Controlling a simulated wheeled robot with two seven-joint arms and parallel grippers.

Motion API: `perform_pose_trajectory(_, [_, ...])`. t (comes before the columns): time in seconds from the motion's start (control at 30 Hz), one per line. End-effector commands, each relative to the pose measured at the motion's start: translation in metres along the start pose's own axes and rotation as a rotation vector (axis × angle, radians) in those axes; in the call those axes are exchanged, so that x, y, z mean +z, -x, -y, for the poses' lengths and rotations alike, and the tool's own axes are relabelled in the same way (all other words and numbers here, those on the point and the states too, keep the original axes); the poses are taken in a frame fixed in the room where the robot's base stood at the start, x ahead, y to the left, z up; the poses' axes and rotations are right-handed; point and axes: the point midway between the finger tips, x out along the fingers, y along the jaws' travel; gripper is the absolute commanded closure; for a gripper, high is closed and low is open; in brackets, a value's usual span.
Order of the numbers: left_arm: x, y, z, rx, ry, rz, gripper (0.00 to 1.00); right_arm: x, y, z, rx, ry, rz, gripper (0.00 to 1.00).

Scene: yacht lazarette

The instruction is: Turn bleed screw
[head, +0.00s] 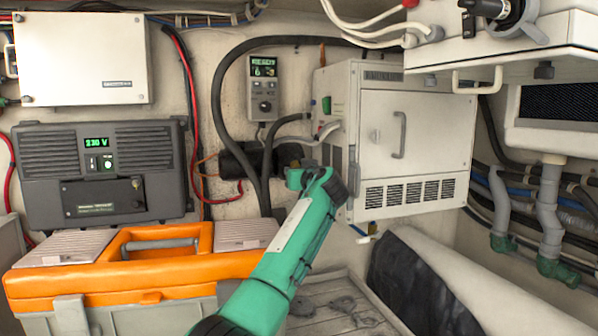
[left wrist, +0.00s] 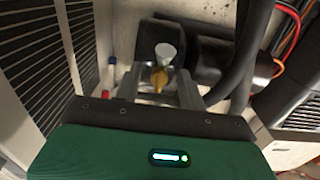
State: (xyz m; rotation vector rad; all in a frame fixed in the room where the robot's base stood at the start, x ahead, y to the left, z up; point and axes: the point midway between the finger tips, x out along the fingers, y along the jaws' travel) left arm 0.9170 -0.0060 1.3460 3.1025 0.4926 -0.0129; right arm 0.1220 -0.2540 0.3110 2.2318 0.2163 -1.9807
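In the left wrist view a small yellow fitting (left wrist: 158,78) with a pale cap (left wrist: 165,53) sits ahead of my left gripper (left wrist: 160,90); it looks like the bleed screw. The two grey fingers stand apart on either side of the yellow part, with what looks like a small gap at each side. I cannot tell how deep it is between them. In the head view my green left arm reaches up to the left side of the white heater box (head: 420,130); its wrist hides the fingertips and the fitting. My right gripper is not in view.
Black hoses (head: 232,90) run down the wall beside the arm. An orange-lidded toolbox (head: 190,262) stands at front left. A control panel (head: 264,88) hangs above. Small red (left wrist: 106,94) and blue (left wrist: 112,60) pieces lie left of the fingers.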

Motion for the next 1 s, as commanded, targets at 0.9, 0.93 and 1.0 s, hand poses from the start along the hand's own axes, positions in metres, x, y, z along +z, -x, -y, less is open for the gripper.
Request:
perform_pose_trajectory(0.9, [0.000, 0.077, 0.000, 0.001, 0.003, -0.008, 0.59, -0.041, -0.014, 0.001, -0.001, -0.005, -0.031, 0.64])
perform_pose_trajectory(0.93, [0.000, 0.082, 0.001, 0.001, 0.002, -0.007, 0.59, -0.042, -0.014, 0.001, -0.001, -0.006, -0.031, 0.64])
perform_pose_trajectory(1.0, [-0.001, 0.095, 0.000, 0.002, 0.003, -0.007, 0.59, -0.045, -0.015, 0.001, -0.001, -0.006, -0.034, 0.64])
